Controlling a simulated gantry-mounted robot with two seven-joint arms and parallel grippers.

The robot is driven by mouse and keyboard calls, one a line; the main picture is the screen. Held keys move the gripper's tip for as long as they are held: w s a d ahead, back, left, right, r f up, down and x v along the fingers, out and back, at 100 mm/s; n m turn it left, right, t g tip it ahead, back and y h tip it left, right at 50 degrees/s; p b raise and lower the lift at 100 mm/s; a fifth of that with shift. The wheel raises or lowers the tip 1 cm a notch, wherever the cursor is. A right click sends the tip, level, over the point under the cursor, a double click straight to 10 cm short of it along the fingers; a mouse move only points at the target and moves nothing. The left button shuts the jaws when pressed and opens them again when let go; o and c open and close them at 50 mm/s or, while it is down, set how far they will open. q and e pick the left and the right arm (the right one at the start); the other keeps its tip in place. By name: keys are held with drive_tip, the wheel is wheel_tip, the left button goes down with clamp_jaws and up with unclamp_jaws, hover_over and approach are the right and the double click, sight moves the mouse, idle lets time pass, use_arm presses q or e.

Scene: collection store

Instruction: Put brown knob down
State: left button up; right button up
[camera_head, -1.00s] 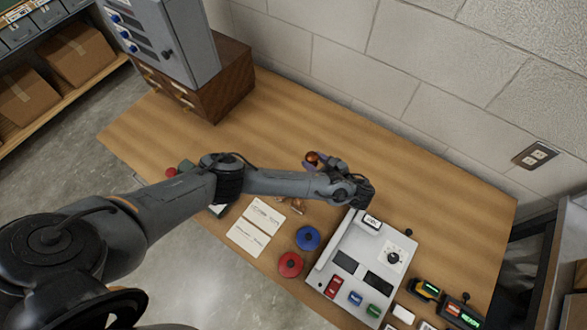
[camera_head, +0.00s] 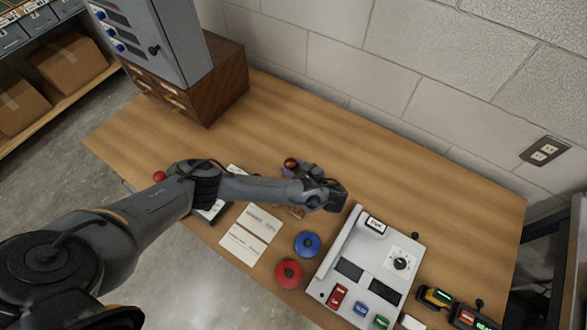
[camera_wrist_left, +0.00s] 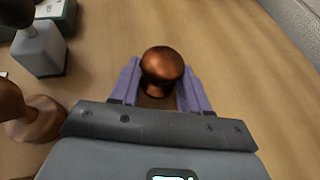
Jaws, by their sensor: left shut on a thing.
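The brown knob (camera_head: 291,163) is a rounded, shiny copper-brown piece. In the left wrist view the knob (camera_wrist_left: 162,70) sits between the two purple fingers of my left gripper (camera_wrist_left: 158,92), which is shut on it. In the head view my left gripper (camera_head: 290,171) is over the middle of the wooden table (camera_head: 330,140), behind the papers and the grey panel. I cannot tell whether the knob's underside touches the table. My right gripper is not in view.
A brown turned piece (camera_wrist_left: 32,118) and a grey block (camera_wrist_left: 40,50) stand left in the wrist view. Papers (camera_head: 251,231), blue (camera_head: 307,244) and red (camera_head: 289,273) discs and a grey control panel (camera_head: 361,268) lie at the front. A wooden cabinet (camera_head: 205,90) stands back left. The table's back is clear.

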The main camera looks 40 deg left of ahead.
sight(294, 168)
use_arm(q)
drive_tip(key=shift+w, duration=0.1)
drive_tip(key=o, duration=1.2)
drive_tip(key=shift+r, duration=0.15)
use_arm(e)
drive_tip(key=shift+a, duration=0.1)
use_arm(q)
drive_tip(key=shift+d+r, duration=0.1)
drive_tip(key=shift+d, duration=0.2)
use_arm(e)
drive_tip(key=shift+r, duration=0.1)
use_arm(q)
drive_tip(key=p+v, duration=0.2)
drive_tip(key=v, duration=0.3)
drive_tip(key=shift+r+p, duration=0.15)
drive_tip(key=shift+p, duration=0.2)
drive_tip(key=shift+o, duration=0.2)
drive_tip(key=shift+s+d+r+p, duration=0.15)
drive_tip(key=shift+s+d+p, duration=0.05)
drive_tip(key=shift+d+p, duration=0.35)
drive_tip(key=shift+d, duration=0.35)
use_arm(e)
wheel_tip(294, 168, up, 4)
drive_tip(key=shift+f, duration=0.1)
